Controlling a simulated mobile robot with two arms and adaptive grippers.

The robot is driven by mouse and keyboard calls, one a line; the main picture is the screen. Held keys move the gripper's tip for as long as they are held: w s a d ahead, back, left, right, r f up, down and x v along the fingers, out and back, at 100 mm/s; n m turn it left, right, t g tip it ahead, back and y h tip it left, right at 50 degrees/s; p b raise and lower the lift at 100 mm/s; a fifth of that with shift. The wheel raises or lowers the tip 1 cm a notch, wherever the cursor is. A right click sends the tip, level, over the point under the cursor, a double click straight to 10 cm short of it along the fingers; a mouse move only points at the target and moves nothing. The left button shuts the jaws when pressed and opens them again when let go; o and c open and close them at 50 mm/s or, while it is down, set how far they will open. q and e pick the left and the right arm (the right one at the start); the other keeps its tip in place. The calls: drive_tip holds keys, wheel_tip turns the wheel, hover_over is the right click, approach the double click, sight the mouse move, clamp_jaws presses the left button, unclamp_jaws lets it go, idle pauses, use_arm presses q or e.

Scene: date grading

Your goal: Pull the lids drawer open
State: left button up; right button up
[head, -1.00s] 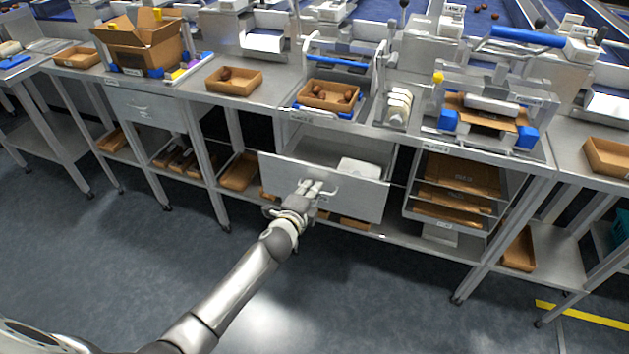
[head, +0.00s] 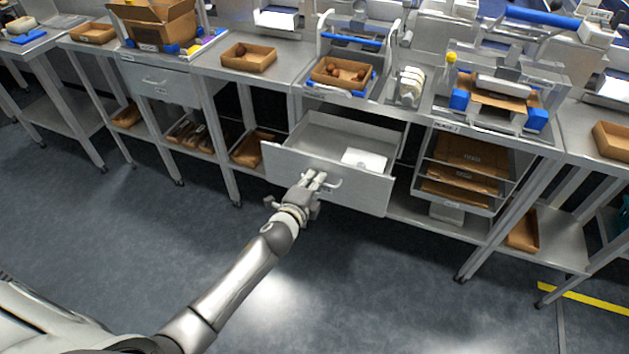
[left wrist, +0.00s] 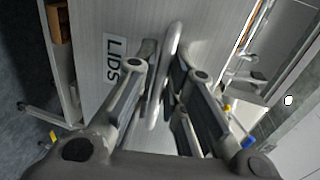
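The lids drawer (head: 355,193) stands pulled out from under the bench in the head view, its inside showing. A white block-like item (head: 364,159) lies in it at the right. My left gripper (head: 316,179) is at the handle on the drawer's front. In the left wrist view the drawer front (left wrist: 204,22) carries a LIDS label (left wrist: 112,62), and the handle bar (left wrist: 165,75) runs between the fingers of my left gripper (left wrist: 164,58), which are closed about it. My right gripper is not in view.
Another drawer (head: 160,83), shut, is farther left. A rack with cardboard sheets (head: 465,172) stands right of the open drawer. A tray of dates (head: 342,73) is on the bench above. The floor (head: 390,290) in front is clear.

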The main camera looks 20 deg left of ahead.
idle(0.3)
use_arm(q)
drive_tip(key=v, duration=1.2)
drive_tip(key=shift+f, duration=0.1)
drive_tip(key=s+a+f+n+g, duration=0.1)
drive_tip(key=s+f+n+g, duration=0.3)
drive_tip(key=f, duration=0.6)
drive_tip(key=s+a+f+n+g, duration=0.1)
drive_tip(key=s+f, duration=0.4)
drive_tip(key=f, duration=0.5)
drive_tip(key=s+f+n+g, duration=0.3)
drive_tip(key=s+f, duration=0.2)
drive_tip(key=f, duration=0.5)
drive_tip(key=s+f+n+g, duration=0.2)
drive_tip(key=s+f, duration=0.3)
drive_tip(key=s, duration=0.4)
drive_tip(key=s+f+n+g+p, duration=0.1)
drive_tip(key=s+f, duration=0.4)
drive_tip(key=s, duration=0.5)
drive_tip(key=s+f+n+g, duration=0.3)
drive_tip(key=s+f+n, duration=0.2)
drive_tip(key=s, duration=0.5)
drive_tip(key=shift+g+y, duration=0.3)
